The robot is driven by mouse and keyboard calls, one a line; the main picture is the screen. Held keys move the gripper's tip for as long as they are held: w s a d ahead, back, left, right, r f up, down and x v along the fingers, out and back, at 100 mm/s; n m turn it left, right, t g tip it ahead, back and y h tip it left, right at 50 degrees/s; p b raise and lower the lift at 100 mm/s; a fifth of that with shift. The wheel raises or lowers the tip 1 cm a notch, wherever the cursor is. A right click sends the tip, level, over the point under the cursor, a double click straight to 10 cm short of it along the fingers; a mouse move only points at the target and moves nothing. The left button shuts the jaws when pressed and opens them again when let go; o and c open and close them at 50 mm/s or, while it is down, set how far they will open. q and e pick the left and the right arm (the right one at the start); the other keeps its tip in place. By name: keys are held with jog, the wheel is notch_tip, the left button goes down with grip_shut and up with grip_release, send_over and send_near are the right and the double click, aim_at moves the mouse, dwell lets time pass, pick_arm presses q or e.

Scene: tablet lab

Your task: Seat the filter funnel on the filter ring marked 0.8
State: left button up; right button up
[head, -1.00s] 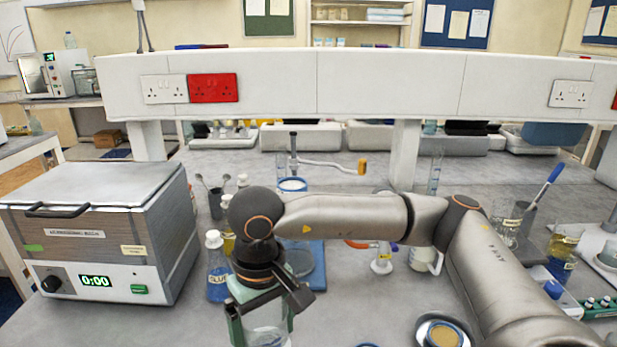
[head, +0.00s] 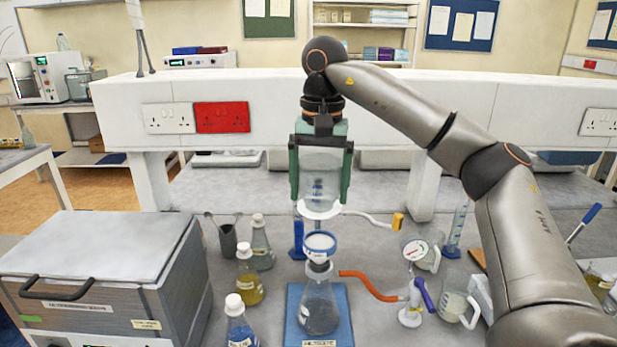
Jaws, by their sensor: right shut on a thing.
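My right gripper (head: 320,188) is shut on the filter funnel (head: 320,168), a clear cylinder with a pale lower rim, held upright between green fingers. The funnel hangs in the air above a flask (head: 318,308) in the head view. A blue-edged filter ring (head: 320,243) with a white disc sits on top of the flask. The funnel's lower rim appears apart from the ring, roughly in line above it. A small label shows under the ring, too small to read. My left gripper is not in view.
The flask stands on a blue base (head: 342,318). An orange hose (head: 368,288) runs right from it. Bottles with yellow (head: 248,285) and blue (head: 240,328) liquid stand left, beside a grey lidded bath (head: 110,265). A gauge (head: 417,251) and a beaker (head: 457,305) stand right.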

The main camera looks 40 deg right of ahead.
aim_at(320, 215)
jog(key=shift+s+f, duration=0.25)
jog(key=shift+f, duration=0.65)
jog(key=shift+f+b, duration=0.45)
jog(key=shift+f, duration=1.45)
jog(key=shift+f+p, duration=0.4)
jog(key=shift+f, duration=0.1)
jog(key=o, duration=1)
jog(key=shift+s+r, duration=0.1)
jog(key=shift+r, duration=6.2)
